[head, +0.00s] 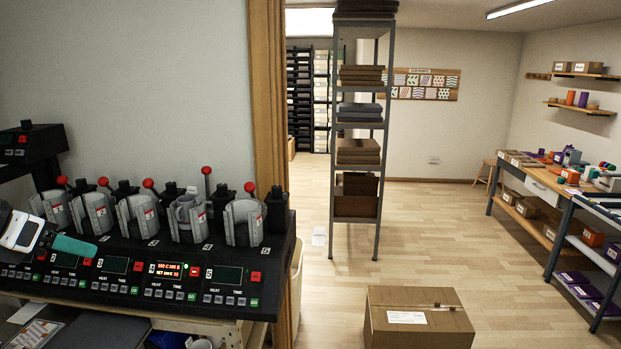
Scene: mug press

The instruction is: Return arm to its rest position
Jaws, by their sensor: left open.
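My left gripper (72,246) reaches in at the left edge, in front of the left part of the mug press (140,257). A white and dark body and a teal finger show; the rest is cut off or hidden. It is open, and I see nothing held in it. The press is a black bench unit with several grey clamps in a row, each with a lever, some with red knobs. A light grey mug (184,214) appears to sit in the second clamp from the right. The display (168,269) below it is lit red. My right gripper is out of view.
A cardboard box (417,318) stands on the floor in front. A wooden post (269,95) and a metal shelf rack (359,125) stand beyond the press. A workbench (560,190) with goods runs along the right wall. The floor between is mostly clear.

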